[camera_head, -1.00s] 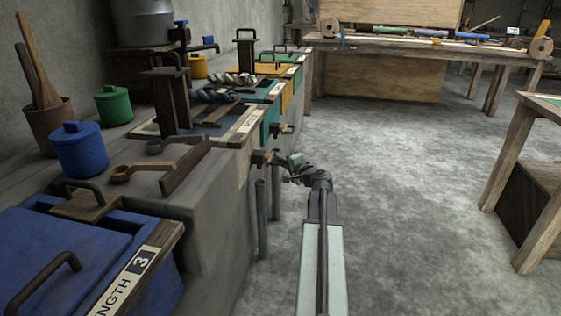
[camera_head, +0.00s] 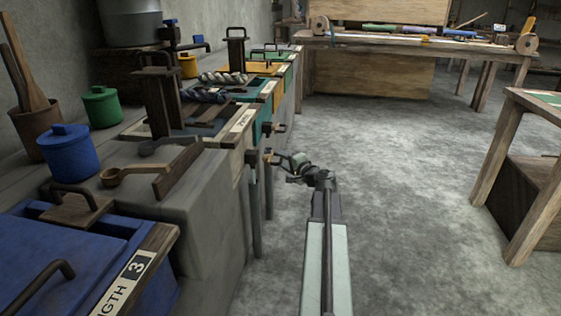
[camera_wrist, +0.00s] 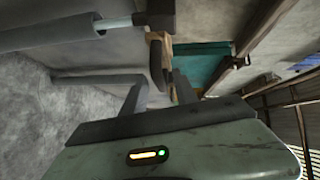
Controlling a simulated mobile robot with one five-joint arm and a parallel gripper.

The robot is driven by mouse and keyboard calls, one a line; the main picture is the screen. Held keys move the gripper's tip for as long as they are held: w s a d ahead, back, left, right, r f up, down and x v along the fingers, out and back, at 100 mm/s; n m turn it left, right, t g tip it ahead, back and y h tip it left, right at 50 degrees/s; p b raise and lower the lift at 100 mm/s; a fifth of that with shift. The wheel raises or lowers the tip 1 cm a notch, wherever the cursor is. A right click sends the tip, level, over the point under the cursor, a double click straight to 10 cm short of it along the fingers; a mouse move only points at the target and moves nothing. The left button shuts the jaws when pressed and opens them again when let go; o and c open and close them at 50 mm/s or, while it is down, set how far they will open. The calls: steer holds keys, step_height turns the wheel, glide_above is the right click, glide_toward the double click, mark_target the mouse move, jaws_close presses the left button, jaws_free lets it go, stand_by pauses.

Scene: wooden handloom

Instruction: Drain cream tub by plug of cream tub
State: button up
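The cream tub (camera_head: 237,163) stands in the row on the left, its pale front facing the aisle. Its plug (camera_head: 253,157), a wooden block with a dark handle, sticks out from the front. My gripper (camera_head: 283,160) is at the plug's aisle side, fingers toward it. In the wrist view, the plug's dark handle (camera_wrist: 155,62) lies just ahead of the gap between my two spread fingers (camera_wrist: 157,90). My gripper looks open and empty. Whether a finger touches the handle cannot be told. The liquid inside the tub is hidden from this angle.
The teal tub's plug (camera_head: 278,128) juts out just beyond. Vertical pipes (camera_head: 255,215) stand below the cream plug. A blue tub (camera_head: 75,250) is near at the left. The grey floor (camera_head: 400,160) to the right is open, with a wooden table (camera_head: 515,150) at its edge.

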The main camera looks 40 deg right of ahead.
steer(key=shift+w, duration=0.1)
steer(key=shift+a, duration=0.1)
steer(key=p+v, duration=0.1)
steer(key=v, duration=0.7)
steer(key=shift+f, duration=0.1)
